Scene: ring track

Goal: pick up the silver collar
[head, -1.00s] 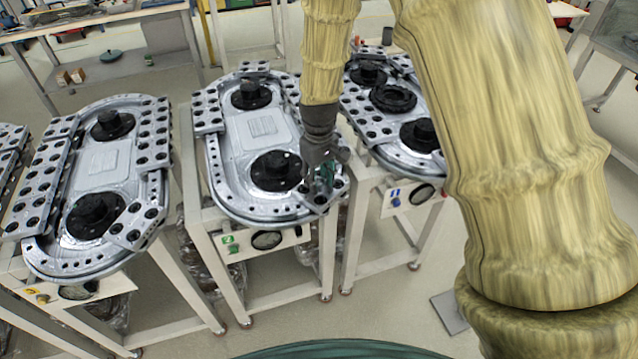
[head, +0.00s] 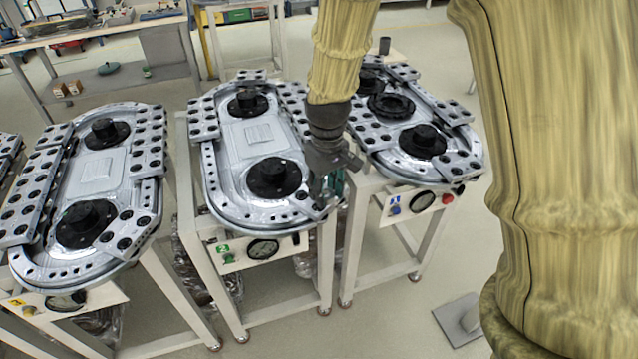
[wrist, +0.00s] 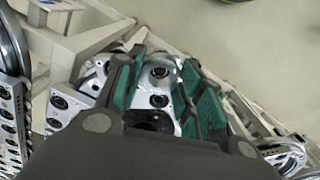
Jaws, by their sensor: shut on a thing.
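My gripper (head: 326,190) is at the front right end of the middle ring track (head: 225,208). In the wrist view, its two green-lined fingers (wrist: 158,92) stand on either side of a silver piece with a round dark opening. This piece, which I take for the silver collar (wrist: 160,74), is held between them. In the head view the fingers and wrist hide most of it, and its shape is too small to make out. I cannot tell whether it is clear of the track.
Similar ring tracks stand on white frames to the left (head: 40,262) and right (head: 468,160). Holed plates and black round hubs (head: 274,178) rise from the track surfaces. A workbench (head: 95,42) is at the back left. Open floor (head: 400,310) lies in front.

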